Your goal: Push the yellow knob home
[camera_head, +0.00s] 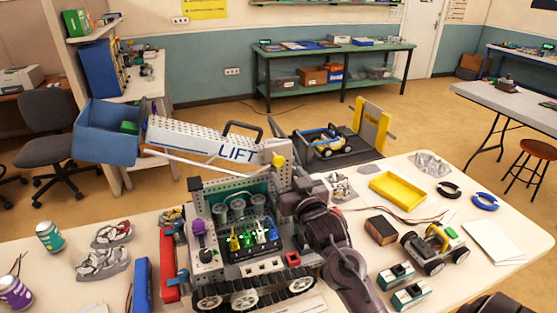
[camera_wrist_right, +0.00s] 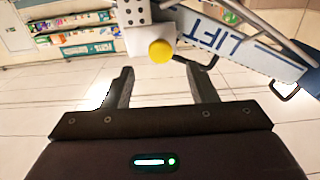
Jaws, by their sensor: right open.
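The yellow knob (camera_head: 278,159) sits on the light end block of the perforated lift arm (camera_head: 205,138) marked LIFT, above the tracked robot (camera_head: 240,245). In the right wrist view the round yellow knob (camera_wrist_right: 161,51) faces me on its pale block, apart from my fingers. My right gripper (camera_wrist_right: 160,75) is open and empty, with the knob beyond the gap between its fingertips. In the head view my right gripper (camera_head: 302,180) is beside the tracked robot, just below and right of the knob; its fingertips are hard to make out. My left gripper is not in view.
A blue bin (camera_head: 105,140) hangs at the lift arm's far left end. A black handle (camera_head: 243,130) stands on the arm. A yellow tray (camera_head: 397,188), a small wheeled car (camera_head: 435,248) and a brown block (camera_head: 381,230) lie on the right of the table.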

